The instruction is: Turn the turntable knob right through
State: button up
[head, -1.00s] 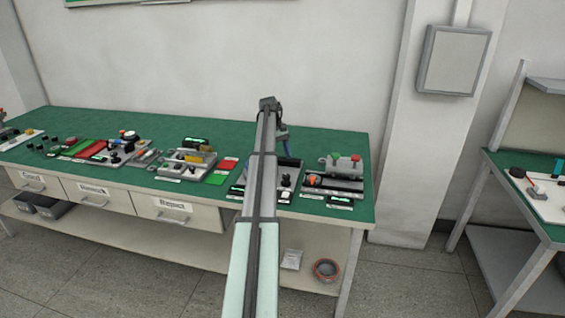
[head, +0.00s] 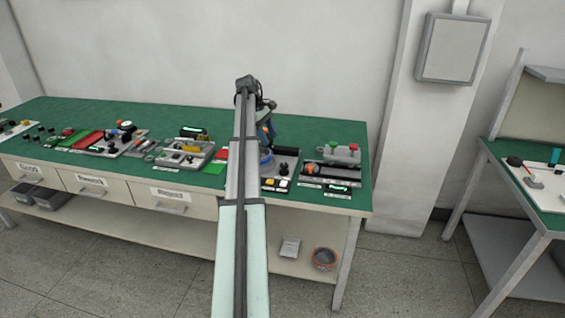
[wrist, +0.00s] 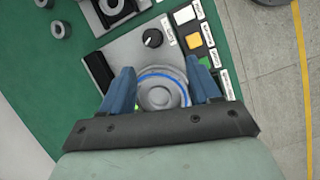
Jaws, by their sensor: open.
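In the wrist view my gripper (wrist: 162,80) is open, with its two blue fingers on either side of a round grey disc with a blue ring, the turntable (wrist: 160,90). The fingers overlap its left and right edges in the picture; I cannot tell whether they touch it. A smaller black knob (wrist: 153,38) with a white pointer line sits on the same grey plate (wrist: 125,50), beyond the disc. In the head view my arm hides part of this station, and the blue of the turntable (head: 265,157) shows just right of the arm.
White, yellow and green buttons (wrist: 194,41) with labels line the plate's right side. A black device (wrist: 115,10) stands beyond the plate. In the head view, a fixture with red and green knobs (head: 340,154) stands right of the arm. Green bench surface is free behind.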

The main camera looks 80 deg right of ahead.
aim_at(284, 164)
jog(key=s+f+n, duration=0.1)
jog(key=f, duration=0.3)
jog(key=s+d+f+n, duration=0.1)
jog(key=s+f, duration=0.1)
jog(key=f, duration=0.2)
jog(key=s+f+n, duration=0.2)
jog(key=f, duration=0.2)
jog(key=shift+s+d+f+h, duration=0.25)
jog(key=shift+d+f+h, duration=0.05)
jog(key=shift+f, duration=0.05)
jog(key=shift+c, duration=0.3)
jog(key=c, duration=0.9)
jog(key=shift+c, duration=0.3)
